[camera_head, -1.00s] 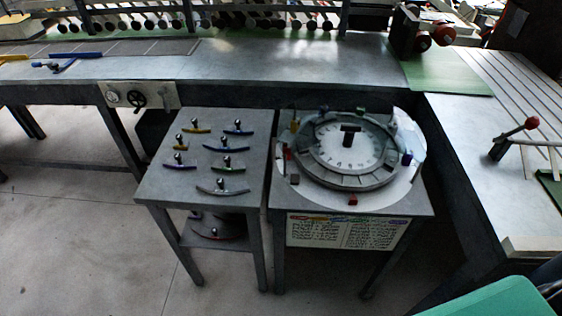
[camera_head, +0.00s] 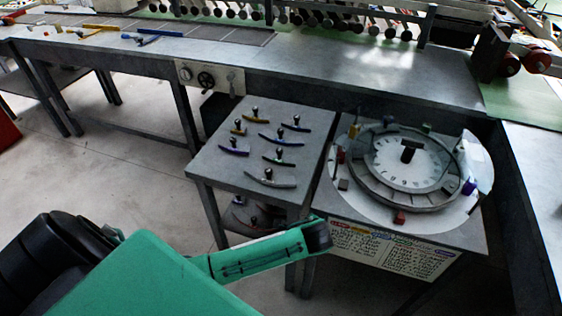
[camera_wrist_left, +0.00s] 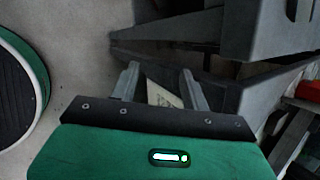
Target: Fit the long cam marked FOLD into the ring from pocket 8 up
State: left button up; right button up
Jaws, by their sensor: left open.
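Several curved cams with black knobs lie on the small grey table (camera_head: 213,166): a yellow one (camera_head: 238,131), blue ones at the back, a purple one (camera_head: 233,151), a green-marked one (camera_head: 278,162) and a long grey one (camera_head: 270,182) at the front. No FOLD mark is readable. The pocketed ring (camera_head: 372,185) lies around a white numbered dial (camera_head: 392,170) on the right table; I cannot tell which pocket is 8. My left gripper (camera_wrist_left: 160,74) is open and empty in the left wrist view. My right gripper is not in view.
More cams, one reddish, lie on the shelf under the small table, partly hidden. A lettered chart (camera_head: 390,252) hangs on the front of the ring's table. A long bench (camera_head: 330,75) runs behind. Coloured blocks, including a red one (camera_head: 400,217), stand around the ring.

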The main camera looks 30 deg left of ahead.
pick_arm(q)
notch_tip(320, 180, up, 7)
jog(key=m+y, duration=0.1)
jog(key=m, duration=0.1)
jog(key=m+t+y, duration=0.2)
jog(key=m+y, duration=0.3)
jog(key=y, duration=0.1)
send_near(280, 150)
jog(key=x, duration=0.2)
jog(key=r+p+x, duration=0.1)
jog(key=x, duration=0.1)
jog(key=shift+a+f, duration=0.15)
jog(key=shift+a, duration=0.2)
jog(key=shift+d+f+p+x, duration=0.15)
jog(key=shift+p+x, duration=0.1)
jog(key=shift+x, duration=0.8)
jog(key=shift+f+p+x, duration=0.1)
jog(key=shift+p+x, duration=0.15)
jog(key=shift+x, duration=0.8)
jog(key=shift+d+f+p+x, duration=0.15)
jog(key=shift+p+x, duration=0.1)
jog(key=shift+x, duration=0.8)
jog(key=shift+a, duration=0.1)
grip_shut()
